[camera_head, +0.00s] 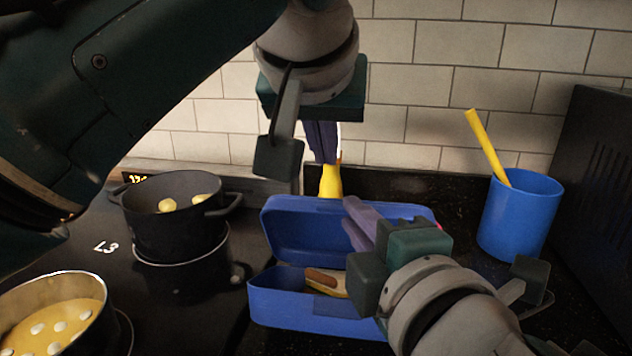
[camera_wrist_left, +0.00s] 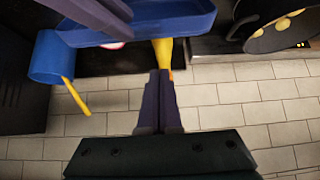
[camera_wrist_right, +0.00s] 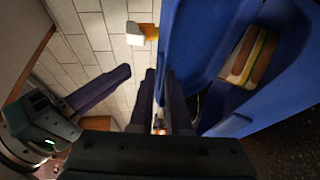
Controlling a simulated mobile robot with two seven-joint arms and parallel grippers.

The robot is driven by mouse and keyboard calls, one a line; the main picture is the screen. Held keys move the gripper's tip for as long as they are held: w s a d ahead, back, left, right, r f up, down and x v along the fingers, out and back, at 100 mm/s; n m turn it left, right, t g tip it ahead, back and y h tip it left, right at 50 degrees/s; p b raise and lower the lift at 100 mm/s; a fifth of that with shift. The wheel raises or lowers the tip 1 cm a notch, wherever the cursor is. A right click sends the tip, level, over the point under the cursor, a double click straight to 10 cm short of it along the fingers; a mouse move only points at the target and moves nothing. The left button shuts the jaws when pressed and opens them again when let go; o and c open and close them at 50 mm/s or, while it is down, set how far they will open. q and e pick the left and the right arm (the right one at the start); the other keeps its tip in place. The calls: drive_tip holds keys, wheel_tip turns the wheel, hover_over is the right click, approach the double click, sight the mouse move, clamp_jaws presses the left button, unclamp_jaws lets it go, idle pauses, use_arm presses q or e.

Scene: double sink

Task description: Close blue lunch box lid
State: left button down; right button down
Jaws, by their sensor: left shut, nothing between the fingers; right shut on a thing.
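The blue lunch box (camera_head: 300,308) stands on the dark counter with a hot dog-like food item (camera_head: 322,277) inside. Its blue lid (camera_head: 300,228) is open, raised at the back. My right gripper (camera_head: 358,222) is at the lid's right part, its fingers shut on the lid's edge; the exact contact is partly hidden. In the right wrist view the lid (camera_wrist_right: 190,40) runs up to the fingers. My left gripper (camera_head: 327,160) is shut and empty, pointing down behind the lid, just above a yellow object (camera_head: 331,182). The left wrist view shows the lid (camera_wrist_left: 145,25) beyond its fingertips.
A blue cup (camera_head: 520,215) with a yellow stick stands right of the box. A dark pot (camera_head: 175,232) and a pan of yellow food (camera_head: 50,325) are on the left. A dark appliance (camera_head: 605,190) stands far right. A tiled wall (camera_head: 420,85) closes the back.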

sight(321, 206)
use_arm(q)
drive_tip(key=x, duration=0.2)
drive_tip(key=shift+w+f, duration=0.15)
drive_tip(key=shift+f, duration=0.15)
drive_tip(key=shift+s+a+f, duration=0.1)
drive_tip(key=shift+s+f, duration=0.15)
drive_tip(key=shift+s, duration=0.35)
drive_tip(key=shift+s+a+f, duration=0.1)
drive_tip(key=shift+s+f, duration=0.15)
drive_tip(key=shift+s, duration=0.35)
drive_tip(key=shift+s+a+f, duration=0.1)
drive_tip(key=shift+s+f, duration=0.1)
drive_tip(key=shift+s, duration=0.35)
